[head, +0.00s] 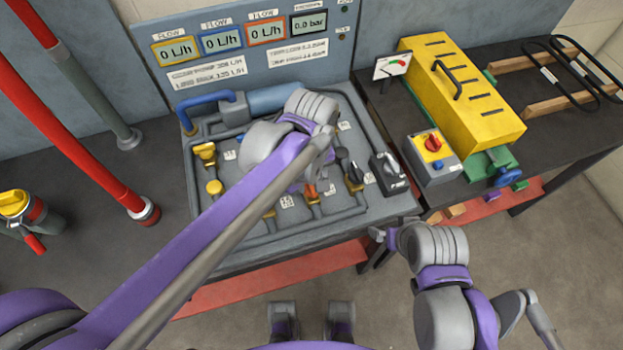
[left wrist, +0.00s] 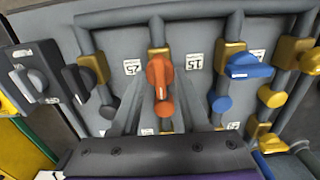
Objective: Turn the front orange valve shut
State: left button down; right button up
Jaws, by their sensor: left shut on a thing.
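The front orange valve (left wrist: 160,75) is in the middle of the left wrist view, an orange lever on a brass body. Its lever lies roughly in line with its pipe. My left gripper (left wrist: 162,85) has its two grey fingers on either side of the lever and is shut on it. In the head view, only a small orange part of the valve (head: 310,190) shows below my left gripper (head: 308,180); my arm hides much of the panel. A round orange knob (left wrist: 164,109) sits farther back between the fingers. My right gripper (head: 383,236) is beside the bench's front right corner, its jaws unclear.
A blue valve lever (left wrist: 250,68) lies across its pipe beside the orange one. A black lever (left wrist: 76,82) is on the other side. Yellow valves (head: 204,152) stand at the panel's left. A yellow-covered machine (head: 470,100) and a red-knob switch box (head: 433,158) stand right.

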pick_arm(q)
jog(key=shift+m, duration=0.3)
jog(key=m, duration=1.2)
jog(key=shift+m, duration=0.3)
jog(key=m, duration=0.4)
jog(key=shift+m, duration=0.3)
jog(key=shift+c, duration=2)
grip_release()
jog(key=shift+r, duration=0.15)
